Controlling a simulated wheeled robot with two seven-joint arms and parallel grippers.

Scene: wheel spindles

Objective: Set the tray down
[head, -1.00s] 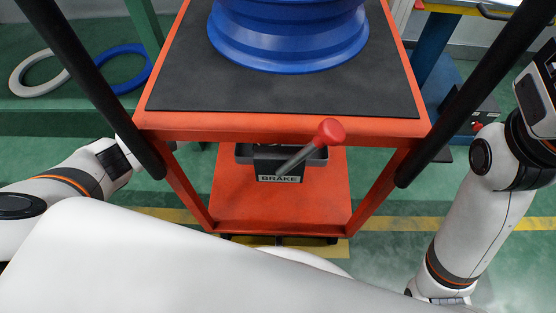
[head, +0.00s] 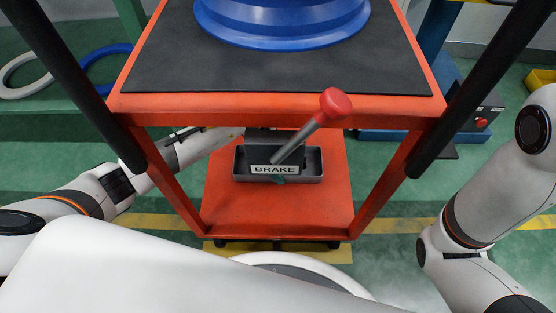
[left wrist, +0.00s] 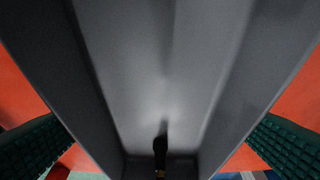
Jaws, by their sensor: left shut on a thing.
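The grey tray (head: 241,172) shows in the head view under the cart's top, over the orange lower shelf, partly hidden by the BRAKE plate and lever. I cannot tell whether it touches the shelf. My left arm reaches in from the left behind a cart post, and my left gripper (head: 275,140) is at the tray. The left wrist view looks along the grey tray (left wrist: 160,70), with green ribbed fingers of my left gripper (left wrist: 160,142) on both sides, shut on it. A small black piece (left wrist: 160,148) shows at its near end. My right gripper is out of view.
The red-knobbed brake lever (head: 334,103) rises in front of the tray. The orange cart (head: 270,212) has posts and black handles on both sides. A blue wheel rim (head: 285,30) stands on its top mat. The lower shelf's front is clear.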

